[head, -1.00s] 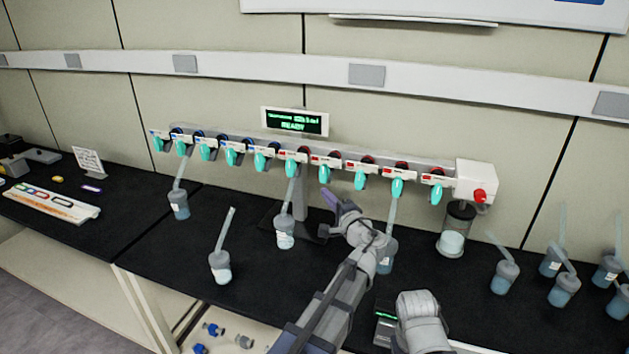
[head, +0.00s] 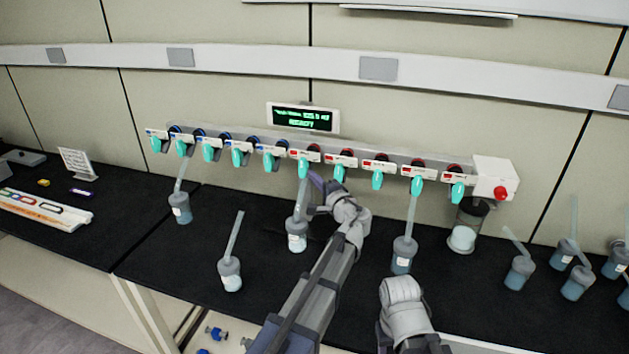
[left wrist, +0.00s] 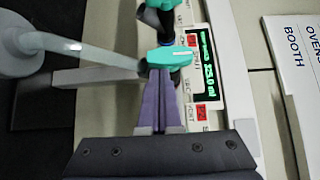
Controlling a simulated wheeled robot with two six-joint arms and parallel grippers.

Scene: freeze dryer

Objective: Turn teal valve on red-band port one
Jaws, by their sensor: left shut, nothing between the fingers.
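The manifold (head: 330,151) carries a row of teal valves, blue-banded ports on the left and red-banded ports on the right. The leftmost red-band port's teal valve (head: 303,168) hangs downward, with a flask (head: 297,236) on a tube below it. My left gripper (head: 316,183) is shut and empty, close beside this valve on its lower right. In the left wrist view, the shut purple fingertips (left wrist: 163,74) lie right at a teal valve (left wrist: 170,56); I cannot tell if they touch. Red label marks show beside it. My right gripper is not in view.
A display (head: 303,118) stands above the manifold. Another tubed flask (head: 404,254) hangs at the right, and a loose flask (head: 230,273) stands in front. Several flasks stand at the far right. A red knob (head: 500,193) is on the manifold's right end.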

